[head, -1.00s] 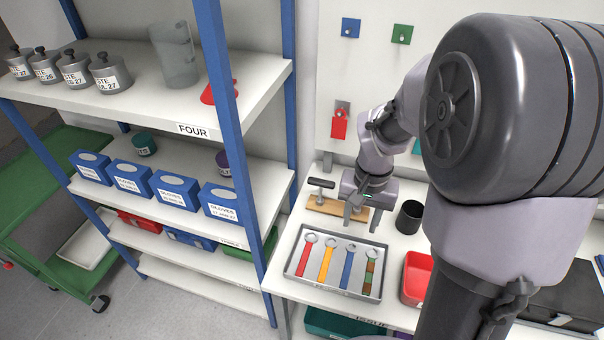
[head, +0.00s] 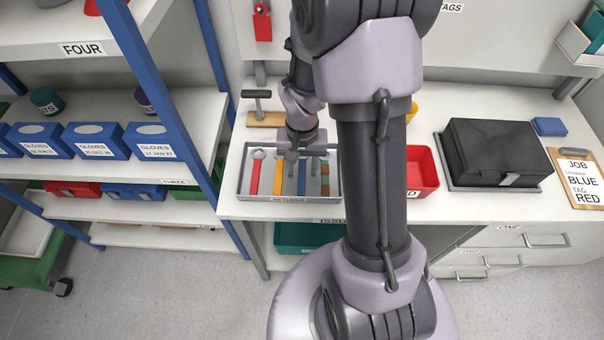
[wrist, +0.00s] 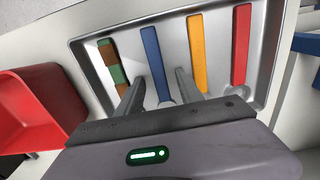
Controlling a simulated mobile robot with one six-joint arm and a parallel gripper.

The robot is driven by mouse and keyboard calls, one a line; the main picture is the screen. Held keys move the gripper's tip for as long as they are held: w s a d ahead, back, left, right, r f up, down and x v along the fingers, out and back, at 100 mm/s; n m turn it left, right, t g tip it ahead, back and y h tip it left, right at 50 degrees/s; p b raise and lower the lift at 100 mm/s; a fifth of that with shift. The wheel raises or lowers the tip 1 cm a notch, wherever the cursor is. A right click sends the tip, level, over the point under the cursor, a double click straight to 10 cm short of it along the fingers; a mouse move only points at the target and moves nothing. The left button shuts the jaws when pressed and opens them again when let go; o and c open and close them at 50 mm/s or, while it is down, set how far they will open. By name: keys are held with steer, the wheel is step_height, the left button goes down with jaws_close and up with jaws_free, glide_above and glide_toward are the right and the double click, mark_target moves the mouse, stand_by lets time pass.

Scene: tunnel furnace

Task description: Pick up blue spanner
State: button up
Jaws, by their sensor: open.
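The blue spanner (head: 301,181) lies in a grey metal tray (head: 246,192) on the bench, between a yellow spanner (head: 278,178) and a striped brown-and-green one (head: 325,178). In the wrist view the blue spanner (wrist: 154,60) runs between the two fingers of my gripper (wrist: 160,76). The fingers are apart with nothing held. In the head view my gripper (head: 302,164) is over the tray's spanners and hides part of the blue one. Whether the fingers touch the tray floor I cannot tell.
A red spanner (head: 255,176) lies left of the yellow one. A red bin (head: 422,168) stands right of the tray, partly behind my arm. A wooden block (head: 262,119) with a T-shaped tool is behind the tray. The shelf's blue post (head: 190,110) stands to the left.

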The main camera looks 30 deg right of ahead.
jaws_close()
steer(key=shift+r, duration=0.1)
